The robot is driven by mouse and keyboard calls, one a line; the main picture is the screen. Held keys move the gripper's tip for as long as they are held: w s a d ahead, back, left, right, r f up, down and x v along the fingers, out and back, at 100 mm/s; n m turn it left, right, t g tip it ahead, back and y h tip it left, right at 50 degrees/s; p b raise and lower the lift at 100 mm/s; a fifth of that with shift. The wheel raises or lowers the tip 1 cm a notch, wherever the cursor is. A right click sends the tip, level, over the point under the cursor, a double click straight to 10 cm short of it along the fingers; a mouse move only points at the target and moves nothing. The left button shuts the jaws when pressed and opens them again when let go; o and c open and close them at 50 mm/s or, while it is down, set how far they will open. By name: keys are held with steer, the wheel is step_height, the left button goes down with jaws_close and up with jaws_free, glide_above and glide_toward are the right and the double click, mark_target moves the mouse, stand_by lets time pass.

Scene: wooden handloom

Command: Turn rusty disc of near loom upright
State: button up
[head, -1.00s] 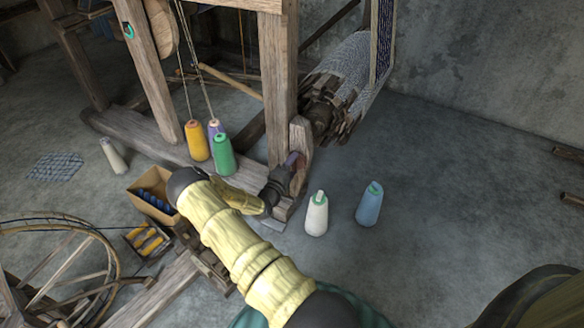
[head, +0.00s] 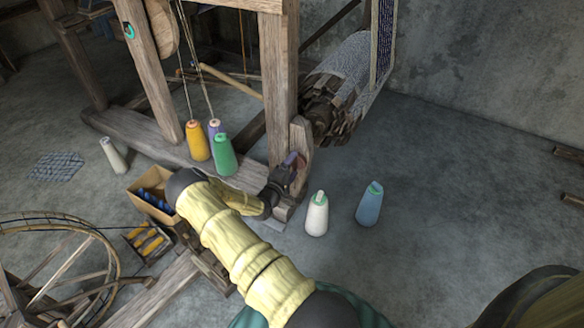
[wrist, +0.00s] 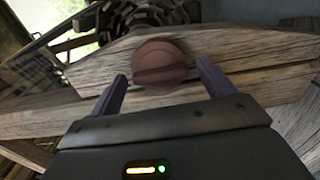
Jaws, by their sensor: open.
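The rusty disc (wrist: 160,64) is a round reddish-brown knob on a wooden beam of the near loom (wrist: 240,60). In the wrist view it is a little blurred, with a raised bar across its face lying close to level. My gripper (wrist: 160,85) is open, with one purple finger on each side of the disc's lower part and a gap to it on both sides. In the head view my gripper (head: 291,160) is at the foot of the loom's front post (head: 278,90), and the disc is mostly hidden behind it.
A white cone (head: 317,215) and a blue cone (head: 369,205) stand on the floor right of my gripper. Orange (head: 197,142) and green (head: 224,157) cones stand left of the post. A cardboard box (head: 150,190) and a spinning wheel (head: 60,262) are farther left.

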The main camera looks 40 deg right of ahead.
steer(key=p+v, duration=0.5)
steer(key=v, duration=1.2)
steer(key=shift+a, duration=0.15)
